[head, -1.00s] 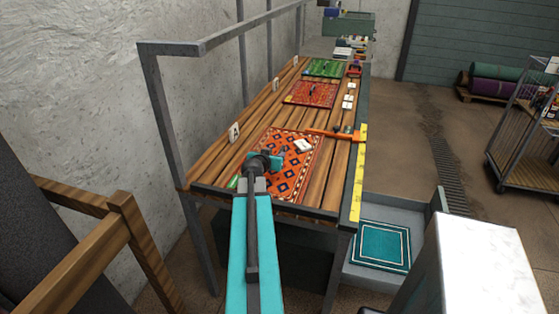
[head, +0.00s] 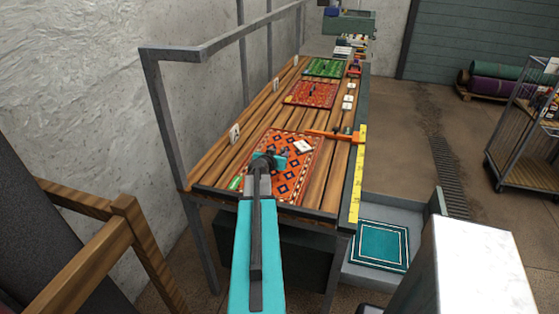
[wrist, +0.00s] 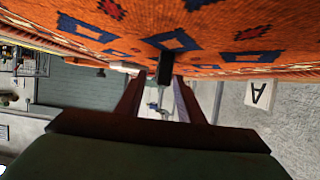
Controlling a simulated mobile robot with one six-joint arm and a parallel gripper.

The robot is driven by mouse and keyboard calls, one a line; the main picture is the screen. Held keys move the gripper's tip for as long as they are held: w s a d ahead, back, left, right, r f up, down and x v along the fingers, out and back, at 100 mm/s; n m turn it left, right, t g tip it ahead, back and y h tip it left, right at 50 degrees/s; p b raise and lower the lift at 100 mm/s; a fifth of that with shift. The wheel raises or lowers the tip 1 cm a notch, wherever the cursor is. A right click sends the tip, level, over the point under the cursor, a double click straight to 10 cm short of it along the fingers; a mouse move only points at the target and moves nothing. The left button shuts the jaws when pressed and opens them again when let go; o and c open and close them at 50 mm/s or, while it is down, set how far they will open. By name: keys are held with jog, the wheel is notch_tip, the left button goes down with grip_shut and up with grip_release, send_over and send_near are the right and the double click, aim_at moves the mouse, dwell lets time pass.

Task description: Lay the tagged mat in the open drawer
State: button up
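The tagged mat, orange with dark blue diamonds (head: 296,168), lies flat on the wooden bench with a white tag (head: 303,146) on it. It fills the top of the wrist view (wrist: 225,30), where a grey upright piece (wrist: 166,66) stands out from it. My gripper (head: 266,162) is low over the mat's left part. In the wrist view its two fingers (wrist: 160,78) are apart on either side of the grey piece, with a gap visible; contact is unclear. The open grey drawer (head: 393,208) is at the bench's near right, with a teal, white-bordered mat (head: 380,245) inside.
An orange clamp bar (head: 335,135) crosses the bench just behind the mat. A red mat (head: 312,94) and a green mat (head: 325,68) lie farther back. A grey rail frame (head: 205,45) rises on the left. A white-topped block (head: 478,255) stands right of the drawer.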

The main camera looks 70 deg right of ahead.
jog(key=shift+d+f, duration=0.2)
jog(key=shift+d, duration=0.25)
dwell(0.3)
grip_shut()
